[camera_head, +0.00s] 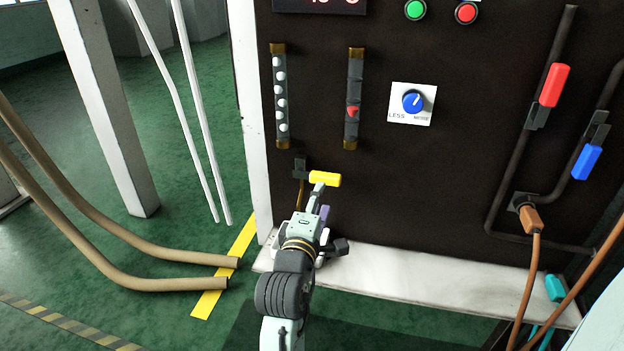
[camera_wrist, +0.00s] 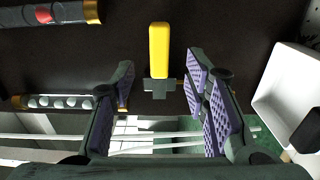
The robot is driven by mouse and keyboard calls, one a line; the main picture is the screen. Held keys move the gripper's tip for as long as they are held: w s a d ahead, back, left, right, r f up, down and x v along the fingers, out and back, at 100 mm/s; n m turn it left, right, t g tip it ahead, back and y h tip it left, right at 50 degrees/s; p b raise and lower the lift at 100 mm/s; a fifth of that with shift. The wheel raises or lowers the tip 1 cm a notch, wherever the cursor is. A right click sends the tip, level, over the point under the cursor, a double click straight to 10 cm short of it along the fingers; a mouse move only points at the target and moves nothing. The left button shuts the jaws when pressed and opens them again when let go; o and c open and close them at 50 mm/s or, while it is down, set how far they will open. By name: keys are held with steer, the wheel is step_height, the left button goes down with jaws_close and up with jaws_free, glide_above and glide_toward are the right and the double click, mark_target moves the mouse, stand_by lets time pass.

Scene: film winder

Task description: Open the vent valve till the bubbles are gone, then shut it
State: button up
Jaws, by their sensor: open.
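The vent valve's yellow handle (camera_head: 324,179) lies level on the dark panel, pointing right from its small dark body (camera_head: 300,168). In the wrist view the handle (camera_wrist: 159,48) points up the picture, in line with the gap between my fingers. My gripper (camera_head: 319,200) is open and empty, close to the handle; in the wrist view (camera_wrist: 160,64) its purple-padded fingers stand either side of the gap. I cannot tell whether they touch the handle. A sight tube (camera_head: 281,97) above the valve shows several white bubbles; it also appears in the wrist view (camera_wrist: 60,102).
A second tube (camera_head: 353,97) with a red float is to the right. A blue LESS/MORE knob (camera_head: 413,101), red lever (camera_head: 554,85), blue lever (camera_head: 587,162) and orange handle (camera_head: 530,218) are further right. A white ledge (camera_head: 430,285) runs below; tan hoses (camera_head: 130,275) lie left.

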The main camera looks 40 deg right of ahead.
mark_target(326, 182)
steer(key=p+x, duration=0.1)
steer(key=x, duration=0.8)
steer(key=shift+w+d, duration=0.1)
steer(key=shift+c, duration=0.2)
jaws_close()
stand_by(0.4)
